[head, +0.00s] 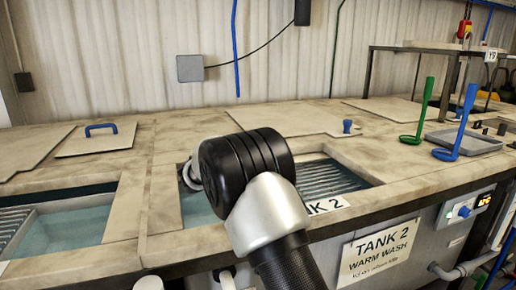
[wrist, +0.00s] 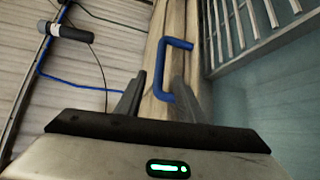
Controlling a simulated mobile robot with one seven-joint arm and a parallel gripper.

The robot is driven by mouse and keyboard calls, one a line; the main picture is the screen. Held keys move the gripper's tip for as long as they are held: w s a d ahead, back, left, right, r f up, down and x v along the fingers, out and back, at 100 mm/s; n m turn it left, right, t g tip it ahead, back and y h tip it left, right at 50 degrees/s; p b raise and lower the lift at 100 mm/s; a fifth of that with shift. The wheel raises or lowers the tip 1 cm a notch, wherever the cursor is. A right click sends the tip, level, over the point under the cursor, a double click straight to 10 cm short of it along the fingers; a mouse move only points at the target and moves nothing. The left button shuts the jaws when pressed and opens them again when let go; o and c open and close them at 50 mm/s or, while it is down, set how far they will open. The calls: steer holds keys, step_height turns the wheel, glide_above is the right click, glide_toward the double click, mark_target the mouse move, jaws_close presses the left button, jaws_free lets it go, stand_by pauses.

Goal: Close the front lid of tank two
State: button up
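Tank two (head: 335,178) is open at its front, with water and a metal rack inside. Its water and rack also fill the right of the wrist view (wrist: 270,85). A pale lid panel (head: 285,118) lies flat behind the opening, with a small blue part (head: 347,126) at its right. In the wrist view a blue U-shaped handle (wrist: 164,70) stands on a narrow-looking beige surface (wrist: 150,52). My gripper (wrist: 158,82) is open and empty, pointing toward the handle. Its right finger overlaps the handle's lower end; contact cannot be told. My arm hides the gripper in the head view.
Another open tank (head: 75,225) is at left, with a blue-handled lid (head: 95,141) behind it. A green ladle (head: 420,115), a blue ladle (head: 460,125) and a grey tray (head: 465,141) stand at right. A corrugated wall (head: 140,55) rises behind the counter.

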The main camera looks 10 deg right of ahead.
steer(key=p+x, duration=0.1)
steer(key=x, duration=0.9)
steer(key=shift+w+d, duration=0.2)
steer(key=shift+w, duration=0.05)
jaws_close()
